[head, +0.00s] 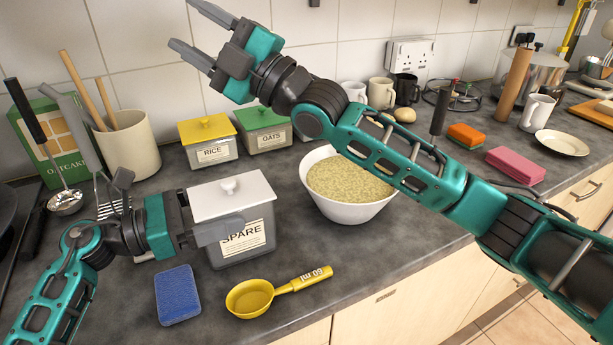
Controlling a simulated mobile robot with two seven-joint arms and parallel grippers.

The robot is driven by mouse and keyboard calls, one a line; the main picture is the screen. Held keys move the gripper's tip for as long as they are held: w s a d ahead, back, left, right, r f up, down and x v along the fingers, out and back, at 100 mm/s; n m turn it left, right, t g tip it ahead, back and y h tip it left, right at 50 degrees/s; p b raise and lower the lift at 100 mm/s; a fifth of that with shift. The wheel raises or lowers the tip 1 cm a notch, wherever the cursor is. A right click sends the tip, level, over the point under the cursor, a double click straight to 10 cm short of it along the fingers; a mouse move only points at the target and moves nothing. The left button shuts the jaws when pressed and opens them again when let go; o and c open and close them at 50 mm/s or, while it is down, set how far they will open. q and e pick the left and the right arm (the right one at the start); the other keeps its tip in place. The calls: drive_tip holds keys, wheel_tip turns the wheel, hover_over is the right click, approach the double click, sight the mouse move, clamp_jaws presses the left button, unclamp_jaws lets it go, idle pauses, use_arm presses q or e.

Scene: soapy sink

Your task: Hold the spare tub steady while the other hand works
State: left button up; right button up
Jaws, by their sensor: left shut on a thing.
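The spare tub (243,240) is a grey tub with a white lid and a SPARE label, standing upright on the dark worktop. My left gripper (218,219) comes in from the left and is shut on the tub; one finger lies across its front, and the other is mostly hidden. My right gripper (180,25) is at the upper left, in front of the tiled wall. Its two fingers are apart with nothing between them. The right arm crosses the picture from the lower right.
A yellow 60 ml scoop (250,298) and blue sponge (177,294) lie in front of the tub. A white bowl of grain (345,212) stands to its right. The RICE tub (208,141) and OATS tub (264,130) stand behind. Worktop beyond the bowl is partly clear.

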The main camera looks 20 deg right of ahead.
drive_tip(key=d+f+m+h, duration=0.4)
drive_tip(key=d+f+m, duration=0.3)
drive_tip(key=f+m, duration=0.25)
drive_tip(key=m+g, duration=0.3)
drive_tip(key=g, duration=0.4)
approach(228, 181)
drive_tip(key=shift+n, duration=0.35)
drive_tip(key=x, duration=1)
drive_tip(key=shift+c, duration=0.3)
clamp_jaws()
drive_tip(key=shift+r, duration=0.15)
